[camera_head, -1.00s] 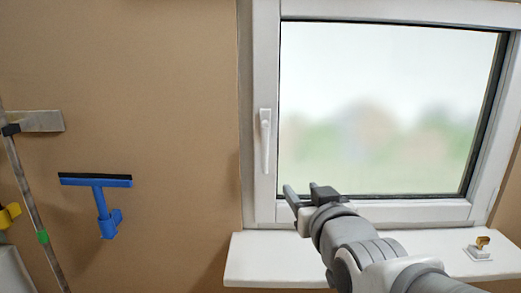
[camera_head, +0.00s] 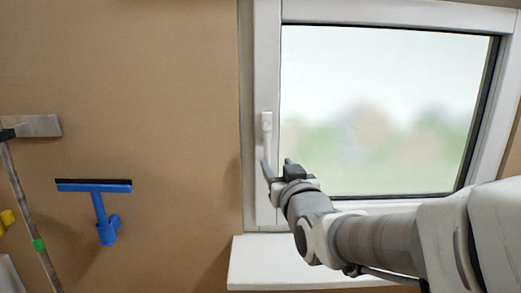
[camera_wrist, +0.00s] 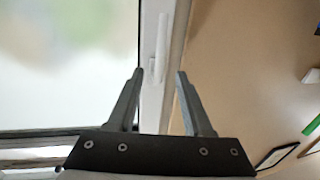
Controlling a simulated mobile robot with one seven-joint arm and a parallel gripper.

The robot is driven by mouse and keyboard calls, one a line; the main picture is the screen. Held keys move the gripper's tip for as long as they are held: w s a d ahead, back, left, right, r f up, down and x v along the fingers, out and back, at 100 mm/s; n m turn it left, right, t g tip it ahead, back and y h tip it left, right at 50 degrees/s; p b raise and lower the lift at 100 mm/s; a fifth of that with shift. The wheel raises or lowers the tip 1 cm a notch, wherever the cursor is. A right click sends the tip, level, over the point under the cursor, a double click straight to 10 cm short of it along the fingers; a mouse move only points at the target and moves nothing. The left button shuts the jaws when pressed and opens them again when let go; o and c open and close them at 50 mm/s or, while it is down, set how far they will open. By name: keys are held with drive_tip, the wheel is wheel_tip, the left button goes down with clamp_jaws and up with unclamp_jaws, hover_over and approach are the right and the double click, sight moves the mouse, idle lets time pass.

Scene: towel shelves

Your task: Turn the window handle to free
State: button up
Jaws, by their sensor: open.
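The white window handle (camera_head: 266,135) is on the left side of the white window frame (camera_head: 262,60) and points down. My gripper (camera_head: 276,164) is in front of the lower part of the handle, and its fingers are apart. In the wrist view the handle (camera_wrist: 160,48) shows beyond and between the open fingertips of my gripper (camera_wrist: 160,73), with nothing held. The lower end of the handle is partly hidden by the gripper in the head view. I cannot tell whether a finger touches it.
A white sill (camera_head: 250,265) runs below the window. A blue squeegee (camera_head: 100,210) hangs on the brown wall to the left. The wall between squeegee and window is clear.

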sight(268, 151)
drive_tip(key=w, duration=0.3)
drive_tip(key=w+a, duration=0.1)
drive_tip(key=w, duration=0.2)
drive_tip(key=w+a+p, duration=0.1)
drive_tip(key=w, duration=0.3)
clamp_jaws()
idle(1.4)
